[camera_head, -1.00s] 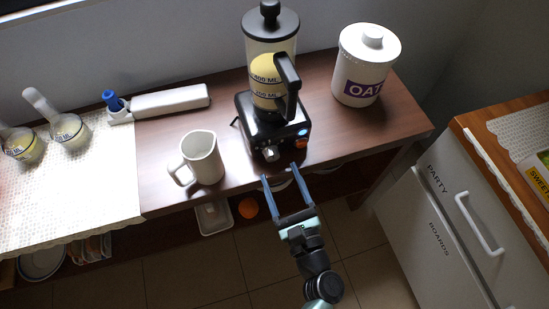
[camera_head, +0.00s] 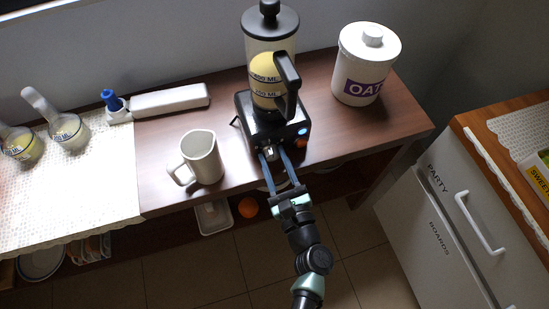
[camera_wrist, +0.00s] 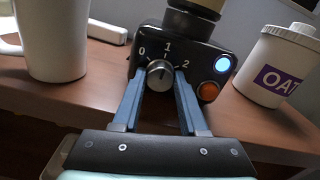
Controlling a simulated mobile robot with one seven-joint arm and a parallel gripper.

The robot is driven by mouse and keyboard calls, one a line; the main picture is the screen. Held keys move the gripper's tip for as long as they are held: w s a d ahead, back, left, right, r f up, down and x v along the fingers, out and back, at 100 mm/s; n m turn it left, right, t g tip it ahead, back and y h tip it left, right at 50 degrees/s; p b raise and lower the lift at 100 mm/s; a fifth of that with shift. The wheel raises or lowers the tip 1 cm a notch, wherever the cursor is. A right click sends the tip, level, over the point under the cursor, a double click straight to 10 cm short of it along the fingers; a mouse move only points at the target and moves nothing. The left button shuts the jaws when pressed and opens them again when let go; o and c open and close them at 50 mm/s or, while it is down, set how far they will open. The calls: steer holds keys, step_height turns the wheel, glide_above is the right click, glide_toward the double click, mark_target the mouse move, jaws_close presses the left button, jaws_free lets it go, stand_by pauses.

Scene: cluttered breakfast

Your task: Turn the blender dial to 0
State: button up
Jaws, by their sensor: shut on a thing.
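The blender (camera_head: 268,112) stands on the wooden counter, with a black base, a clear jug of yellow contents and a black lid. Its silver dial (camera_wrist: 160,75) is on the base front, with the marks 0, 1 and 2 around it. The dial's pointer looks turned up near the 1. A blue lit button (camera_wrist: 223,63) and an orange button (camera_wrist: 208,91) are to the right of the dial. My gripper (camera_wrist: 160,88) has its two blue fingers on either side of the dial and is shut on it. In the head view, the fingers (camera_head: 272,158) partly hide the dial.
A white jug (camera_head: 203,158) stands left of the blender, near the counter's front edge. A white OATS canister (camera_head: 362,85) is at the right. A power strip (camera_head: 168,101) lies at the back left. A white cabinet (camera_head: 440,225) stands front right.

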jaws_close()
steer(key=n+b, duration=0.4)
steer(key=shift+f, duration=0.2)
steer(key=n+b, duration=0.3)
steer(key=n, duration=0.2)
steer(key=shift+b, duration=0.4)
steer(key=shift+r+n+b, duration=0.15)
steer(key=shift+n+b, duration=0.45)
steer(key=shift+n, duration=0.4)
steer(key=o, duration=1)
jaws_free()
